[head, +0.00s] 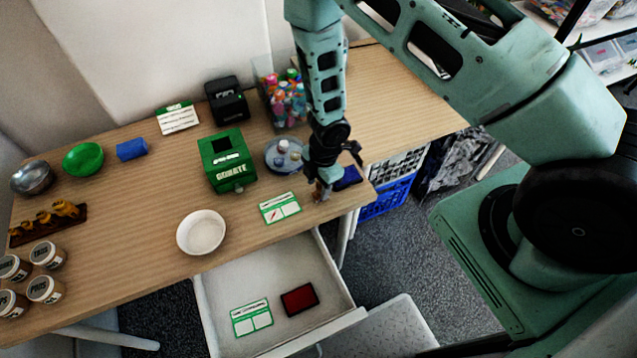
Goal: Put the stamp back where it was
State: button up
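My gripper (324,172) points down at the table's front right corner. A small orange-brown object (321,192), possibly the stamp, shows at its fingertips, largely hidden by the fingers. I cannot tell whether the fingers are closed on it or only around it. A dark blue flat item (348,178), perhaps an ink pad, lies just right of the fingers. A white and green card with a red mark (281,208) lies left of my gripper. In the open drawer (225,283) lie a dark red pad (299,299) and another green-edged card (252,318).
A white bowl (201,232), a green donation box (227,160) and a round grey dish (285,155) with small items stand on the table (130,222). A clear bin of colourful bottles (285,98) stands behind. Jars (47,254) and a bottle rack (47,224) fill the left.

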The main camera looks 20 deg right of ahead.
jog(key=a+r+m+t+h+p, duration=0.25)
jog(key=r+m+p, duration=0.4)
jog(key=r, duration=2.35)
jog(key=s+a+r+m+g+y, duration=0.1)
jog(key=s+a+r+m, duration=0.1)
jog(key=s+r, duration=0.4)
jog(key=s+a+r+m+g, duration=0.1)
jog(key=s+r+m, duration=0.3)
jog(key=s, duration=1)
notch_tip(320, 180, up, 3)
jog(key=shift+s+a+r+y, duration=0.1)
jog(key=shift+s+a+y, duration=0.05)
jog(key=shift+a+y, duration=0.3)
